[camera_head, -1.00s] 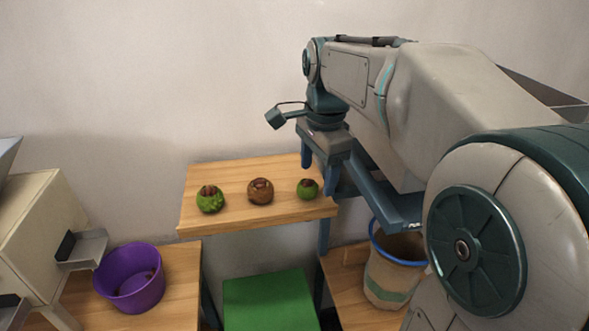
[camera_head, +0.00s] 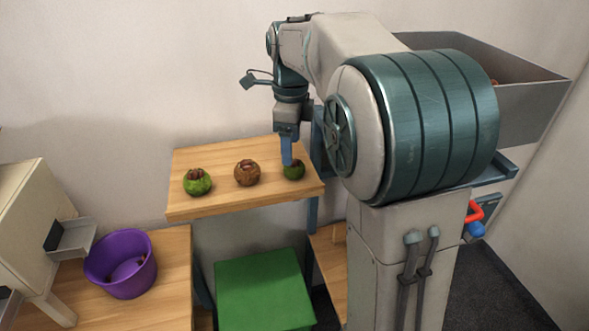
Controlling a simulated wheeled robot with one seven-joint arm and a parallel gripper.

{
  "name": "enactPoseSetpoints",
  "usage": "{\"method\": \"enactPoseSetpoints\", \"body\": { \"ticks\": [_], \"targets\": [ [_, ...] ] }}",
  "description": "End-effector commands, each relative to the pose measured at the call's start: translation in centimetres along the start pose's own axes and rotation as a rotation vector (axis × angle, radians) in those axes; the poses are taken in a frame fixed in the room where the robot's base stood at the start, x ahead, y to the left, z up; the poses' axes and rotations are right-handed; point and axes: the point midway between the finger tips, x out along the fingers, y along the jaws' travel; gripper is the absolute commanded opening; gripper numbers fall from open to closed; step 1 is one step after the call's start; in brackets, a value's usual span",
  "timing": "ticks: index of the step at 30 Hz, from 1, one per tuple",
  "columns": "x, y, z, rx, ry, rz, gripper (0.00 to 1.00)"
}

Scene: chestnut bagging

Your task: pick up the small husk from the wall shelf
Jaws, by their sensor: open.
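Three husks sit in a row on the wooden wall shelf (camera_head: 222,205). The left one is a green husk (camera_head: 197,182) with a brown opening on top. The middle one is a brown husk (camera_head: 247,173). The right one is the small green husk (camera_head: 294,171), the smallest of the three. My gripper (camera_head: 288,162) points down at the right end of the shelf, with its blue fingers at the small husk and overlapping its upper left part in the picture. It is open. I cannot tell whether a finger touches the husk, and the far finger is hidden.
A purple bucket (camera_head: 121,264) stands on a lower wooden table at left, beside a cream machine with a chute (camera_head: 75,240). A green box top (camera_head: 264,291) is below the shelf. A grey bin (camera_head: 510,80) is at right, partly behind my arm.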

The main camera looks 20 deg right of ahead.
Motion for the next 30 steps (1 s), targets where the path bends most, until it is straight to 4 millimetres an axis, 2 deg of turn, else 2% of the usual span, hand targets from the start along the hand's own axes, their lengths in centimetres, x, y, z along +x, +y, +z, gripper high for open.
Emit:
{"method": "enactPoseSetpoints", "body": {
  "ticks": [5,12,15,23,28,30],
  "targets": [
    [1.2,0.1,-0.1,0.000,0.000,0.001,0.68],
    [4.7,0.1,-0.5,-0.001,0.000,0.001,0.68],
    [5.5,0.1,-0.5,-0.001,-0.001,0.000,0.68],
    [5.8,0.1,-0.5,-0.001,-0.001,-0.001,0.68],
    [5.7,0.1,-0.5,-0.001,-0.001,-0.001,0.21],
    [5.7,0.1,-0.5,-0.001,-0.001,-0.001,0.20]
  ]
}}
